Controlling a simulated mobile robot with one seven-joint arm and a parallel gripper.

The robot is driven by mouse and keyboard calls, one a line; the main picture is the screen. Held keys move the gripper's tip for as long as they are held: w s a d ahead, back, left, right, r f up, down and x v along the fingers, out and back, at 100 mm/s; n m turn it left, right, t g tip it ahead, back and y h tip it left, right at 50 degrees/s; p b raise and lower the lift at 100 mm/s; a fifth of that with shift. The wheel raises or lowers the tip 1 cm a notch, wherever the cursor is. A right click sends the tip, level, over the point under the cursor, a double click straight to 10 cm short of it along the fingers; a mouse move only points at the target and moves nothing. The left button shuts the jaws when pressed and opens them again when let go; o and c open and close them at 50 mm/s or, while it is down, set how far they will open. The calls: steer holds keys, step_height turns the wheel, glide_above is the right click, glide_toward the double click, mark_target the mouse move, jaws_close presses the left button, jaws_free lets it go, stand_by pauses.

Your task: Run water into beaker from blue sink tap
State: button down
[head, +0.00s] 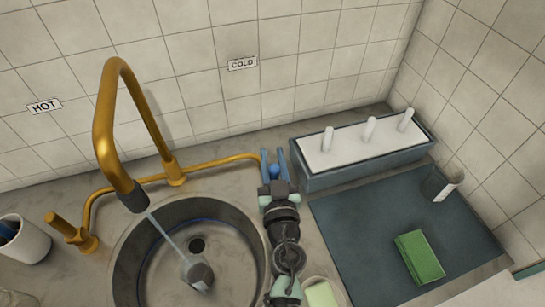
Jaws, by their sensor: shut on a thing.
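The blue sink tap (275,171) is at the right end of the brass pipe, beside the sink and below the COLD sign. My gripper (274,178) is at this tap and shut on it; its body and wrist hide part of the tap. The brass spout (121,133) arches over the sink (128,262). A thin stream of water (166,236) runs from its dark tip down to a small grey beaker (199,274) in the basin. The stream meets the beaker at its top; the water level inside is too small to tell.
A brass tap handle (70,231) stands left of the sink, near a white cup (22,243).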

steer(key=shift+r+p, duration=0.15)
steer(key=shift+p, duration=0.4)
stand_by(0.4)
steer(key=p, duration=0.2)
steer(key=shift+w+r+g+p, duration=0.2)
steer(key=shift+g+p, duration=0.1)
steer(key=shift+p, duration=0.05)
steer(key=w+f+g+p, duration=0.1)
steer(key=g+p, duration=0.1)
steer(key=p, duration=0.6)
steer(key=shift+a+f, duration=0.15)
steer(key=shift+a, duration=0.05)
steer(key=c, duration=0.6)
jaws_free()
steer(key=shift+w, duration=0.1)
